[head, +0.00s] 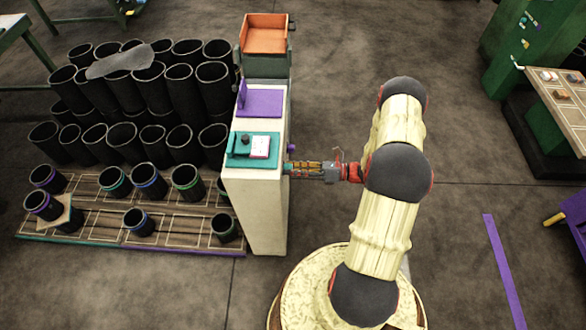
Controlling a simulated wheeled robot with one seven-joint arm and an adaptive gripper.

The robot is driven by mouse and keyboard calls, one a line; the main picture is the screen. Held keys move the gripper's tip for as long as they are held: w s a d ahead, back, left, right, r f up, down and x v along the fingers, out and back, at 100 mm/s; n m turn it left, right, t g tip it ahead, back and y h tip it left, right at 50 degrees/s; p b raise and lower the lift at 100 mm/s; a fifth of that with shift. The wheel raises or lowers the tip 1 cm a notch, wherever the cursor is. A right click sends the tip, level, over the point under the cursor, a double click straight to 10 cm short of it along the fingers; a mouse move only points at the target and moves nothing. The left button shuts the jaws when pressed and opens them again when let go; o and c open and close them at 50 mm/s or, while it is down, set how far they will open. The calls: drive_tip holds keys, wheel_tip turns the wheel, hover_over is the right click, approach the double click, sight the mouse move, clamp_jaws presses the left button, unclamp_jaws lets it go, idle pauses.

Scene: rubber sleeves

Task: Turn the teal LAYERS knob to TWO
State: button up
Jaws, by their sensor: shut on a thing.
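A pale cabinet (255,215) stands left of my arm. My gripper (293,168) reaches left to the cabinet's right side and is shut on the teal LAYERS knob (286,168). Only a sliver of the knob shows at the fingertips; the fingers hide the rest. Its pointer and the TWO mark cannot be seen from here. A purple knob (291,149) sticks out of the same side, just behind my gripper.
A teal plate with a white card (259,146), a purple plate (261,103) and an orange tray (264,36) sit on or behind the cabinet top. Many black sleeves (155,95) stand to the left, some on a wooden rack (100,228).

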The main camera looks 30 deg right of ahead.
idle(0.4)
drive_tip(key=o, duration=1.2)
drive_tip(key=shift+c, duration=0.2)
drive_tip(key=shift+d, duration=0.1)
drive_tip(key=v, duration=1.2)
drive_tip(key=shift+f, duration=0.1)
